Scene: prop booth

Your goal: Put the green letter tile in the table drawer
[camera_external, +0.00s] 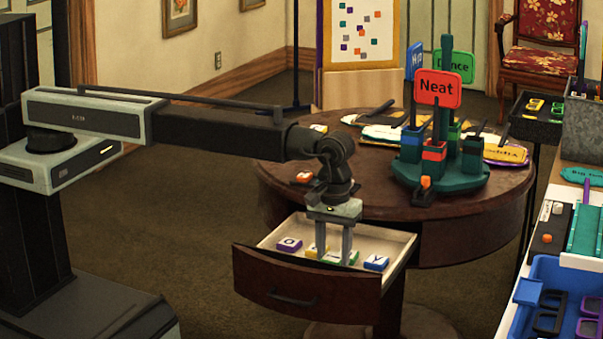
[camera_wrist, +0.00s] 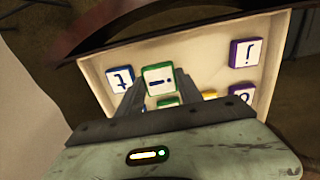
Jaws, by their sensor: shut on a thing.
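A green-edged letter tile (camera_wrist: 159,79) shows between my fingertips in the wrist view, its white lettered face towards the camera. My gripper (camera_external: 333,257) is shut on it, with its fingers pointing down inside the open table drawer (camera_external: 290,291). In the external view green (camera_external: 350,258) shows around the fingertips, partly hidden by them. My gripper (camera_wrist: 160,84) hides part of the drawer in the wrist view. A second green edge (camera_wrist: 168,102) shows below the held tile, mostly hidden. I cannot tell whether the held tile touches the drawer floor.
The drawer also holds a purple tile (camera_external: 289,244), a yellow tile (camera_external: 313,250) and a blue tile (camera_external: 376,262). Another purple tile (camera_wrist: 245,53) shows in the wrist view.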

